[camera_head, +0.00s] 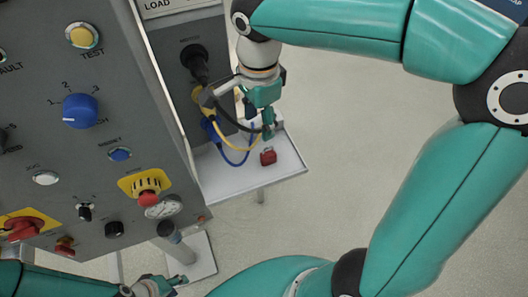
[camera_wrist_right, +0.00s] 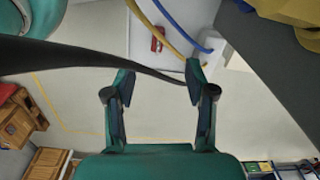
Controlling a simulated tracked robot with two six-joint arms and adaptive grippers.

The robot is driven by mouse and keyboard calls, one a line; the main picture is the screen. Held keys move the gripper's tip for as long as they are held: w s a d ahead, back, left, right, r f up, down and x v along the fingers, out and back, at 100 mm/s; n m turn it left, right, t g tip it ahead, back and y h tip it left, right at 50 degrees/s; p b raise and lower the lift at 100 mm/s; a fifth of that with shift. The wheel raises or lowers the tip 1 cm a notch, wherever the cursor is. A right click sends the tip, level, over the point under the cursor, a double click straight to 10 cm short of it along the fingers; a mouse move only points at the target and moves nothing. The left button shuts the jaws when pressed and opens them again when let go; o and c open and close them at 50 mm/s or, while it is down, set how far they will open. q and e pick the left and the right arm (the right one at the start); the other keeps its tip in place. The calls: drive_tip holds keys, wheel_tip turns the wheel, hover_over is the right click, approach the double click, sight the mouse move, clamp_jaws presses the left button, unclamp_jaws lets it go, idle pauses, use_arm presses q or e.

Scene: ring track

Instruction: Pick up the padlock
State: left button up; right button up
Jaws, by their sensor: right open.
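The small red padlock (camera_head: 268,156) lies on the white shelf (camera_head: 235,178) beside the control panel. It also shows in the right wrist view (camera_wrist_right: 157,40), ahead of the open fingers and apart from them. My right gripper (camera_head: 258,122) is above the shelf, a little up from the padlock in the head view. Its two fingers stand apart in the right wrist view (camera_wrist_right: 160,73), with no padlock between them. My left gripper (camera_head: 165,286) is at the bottom edge of the head view, far from the padlock; its finger opening is unclear.
A black cable (camera_wrist_right: 85,52) crosses the wrist view in front of my right fingers. Yellow (camera_head: 236,146) and blue (camera_head: 234,163) cables hang beside the padlock. The grey control panel (camera_head: 120,95) stands left of the shelf. The floor to the right is clear.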

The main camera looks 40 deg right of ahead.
sight(264, 151)
drive_tip(key=f, duration=0.9)
drive_tip(key=shift+s+d+f, duration=0.1)
drive_tip(key=shift+d, duration=0.25)
drive_tip(key=shift+d+f, duration=0.2)
drive_tip(key=shift+f, duration=2.55)
clamp_jaws()
